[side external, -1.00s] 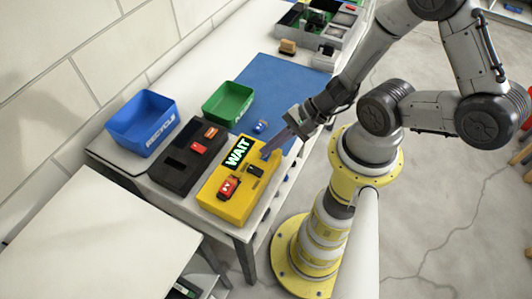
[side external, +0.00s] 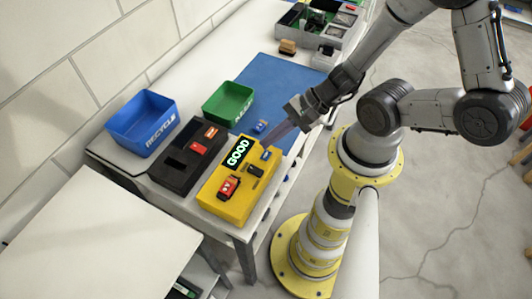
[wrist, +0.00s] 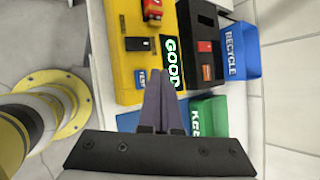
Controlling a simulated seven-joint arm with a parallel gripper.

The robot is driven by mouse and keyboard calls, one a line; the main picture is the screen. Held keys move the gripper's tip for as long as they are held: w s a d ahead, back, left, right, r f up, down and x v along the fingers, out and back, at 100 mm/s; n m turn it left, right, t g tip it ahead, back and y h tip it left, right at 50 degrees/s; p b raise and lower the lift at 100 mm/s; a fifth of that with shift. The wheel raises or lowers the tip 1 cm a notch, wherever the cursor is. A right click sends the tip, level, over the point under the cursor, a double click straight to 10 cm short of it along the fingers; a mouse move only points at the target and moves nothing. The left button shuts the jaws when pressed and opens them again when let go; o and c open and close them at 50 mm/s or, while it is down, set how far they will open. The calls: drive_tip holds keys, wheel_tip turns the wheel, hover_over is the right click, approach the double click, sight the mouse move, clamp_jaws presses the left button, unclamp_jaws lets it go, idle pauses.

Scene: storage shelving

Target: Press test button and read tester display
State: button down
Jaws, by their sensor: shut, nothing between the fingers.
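The yellow tester (side external: 224,207) sits near the front end of the bench, and it also shows in the wrist view (wrist: 118,62). Its lit display (side external: 237,152) reads GOOD in green letters on black; the same display is readable in the wrist view (wrist: 172,62). The blue test button (side external: 267,154) is at the tester's far right corner and shows in the wrist view (wrist: 140,78). A red piece (side external: 229,187) sits on the tester's near part. My gripper (side external: 268,144) is shut and empty. Its tips appear just above the tester beside the button; exact clearance is unclear.
A black tray (side external: 172,172) with a red and an orange item stands left of the tester. A blue RECYCLE bin (side external: 142,130) and a green bin (side external: 228,104) are behind.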

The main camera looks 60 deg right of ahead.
drive_tip(key=shift+r, duration=1.7)
drive_tip(key=shift+a+r, duration=0.15)
drive_tip(key=shift+a, duration=0.15)
wheel_tip(320, 180, up, 7)
drive_tip(key=w+a+n, duration=0.1)
drive_tip(key=a+n, duration=0.1)
drive_tip(key=n, duration=0.3)
wheel_tip(320, 180, up, 7)
drive_tip(key=n+g, duration=0.2)
drive_tip(key=n, duration=0.5)
hover_over(270, 155)
drive_tip(key=s+a, duration=0.1)
drive_tip(key=a, duration=0.2)
drive_tip(key=s+d+r+n+h, duration=0.4)
drive_tip(key=d+r+n+h, duration=0.1)
drive_tip(key=d, duration=0.4)
drive_tip(key=shift+d+r+n+t+h, duration=0.25)
drive_tip(key=shift+n+t+h, duration=0.15)
drive_tip(key=shift+n+h, duration=0.3)
